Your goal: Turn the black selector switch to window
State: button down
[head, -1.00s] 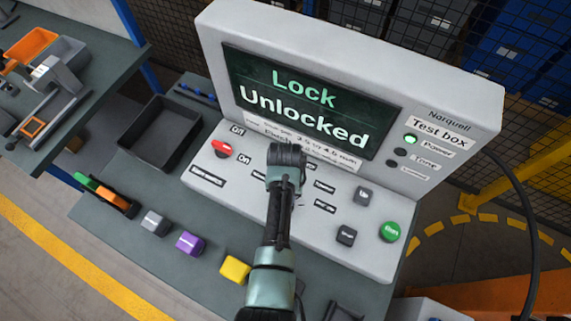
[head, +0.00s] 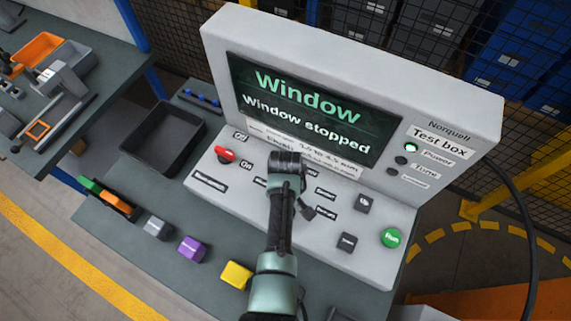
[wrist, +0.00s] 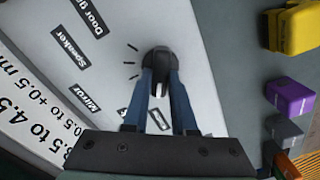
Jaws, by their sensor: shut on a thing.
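The black selector switch (wrist: 159,54) is between my fingertips in the wrist view, on the light grey sloped panel. My gripper (wrist: 160,76) is shut on it, one blue finger on each side. Tick marks and labels such as "Speaker" and "Mirror" lie left of the switch; the labels by the fingers are partly covered. In the head view my gripper (head: 287,170) is over the middle of the panel, and my arm hides most of the switch, so I cannot read its pointer there. The screen (head: 310,108) reads "Window" and "Window stopped".
On the panel are a red switch (head: 225,154) at left, a green Run button (head: 392,238) and dark square buttons at right. A black tray (head: 163,138) stands left of the box. Purple (head: 192,249) and yellow (head: 236,274) blocks lie along the front.

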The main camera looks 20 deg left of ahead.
dwell(0.4)
jog(key=c, duration=0.7)
grip_release()
jog(key=shift+r, duration=0.1)
notch_tip(320, 180, up, 13)
jog(key=shift+f+b, duration=0.1)
jog(key=shift+b, duration=0.65)
